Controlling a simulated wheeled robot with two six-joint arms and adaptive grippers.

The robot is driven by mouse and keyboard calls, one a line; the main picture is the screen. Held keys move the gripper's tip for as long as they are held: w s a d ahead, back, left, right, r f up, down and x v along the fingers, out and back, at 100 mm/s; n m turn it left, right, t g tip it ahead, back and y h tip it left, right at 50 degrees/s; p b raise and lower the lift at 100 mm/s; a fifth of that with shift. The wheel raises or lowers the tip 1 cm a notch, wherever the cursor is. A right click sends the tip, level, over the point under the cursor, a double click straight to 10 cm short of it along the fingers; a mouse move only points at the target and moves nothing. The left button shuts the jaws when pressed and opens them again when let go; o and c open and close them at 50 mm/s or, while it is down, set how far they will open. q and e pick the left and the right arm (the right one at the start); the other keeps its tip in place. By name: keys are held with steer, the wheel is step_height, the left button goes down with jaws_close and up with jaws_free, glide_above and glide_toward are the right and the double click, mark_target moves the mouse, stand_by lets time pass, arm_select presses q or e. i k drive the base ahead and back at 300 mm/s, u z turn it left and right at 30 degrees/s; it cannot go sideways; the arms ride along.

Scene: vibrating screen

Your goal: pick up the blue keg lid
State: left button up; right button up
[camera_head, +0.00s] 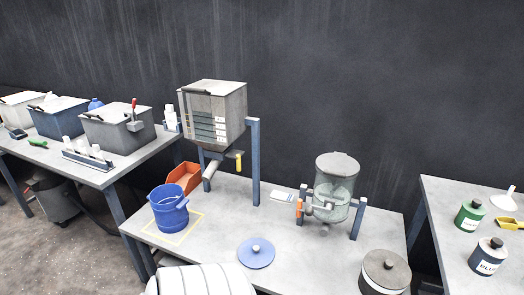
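A round blue lid (256,253) with a small grey knob on top lies flat on the middle grey table (225,225), near its front edge. An open blue keg (169,210) with a handle stands on a yellow marked square to the left of the lid, apart from it. Neither of my grippers is in view.
A grey hopper (215,110) on blue legs stands behind the keg, beside an orange bin (185,177). A clear vessel (335,185) on a stand is at the back right. A grey lidded drum (384,272) stands front right. A white ribbed shape (200,281) is at the bottom edge.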

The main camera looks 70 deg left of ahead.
mark_target(254, 253)
steer(key=u, duration=0.65)
steer(key=i, duration=0.8)
steer(key=u, duration=0.85)
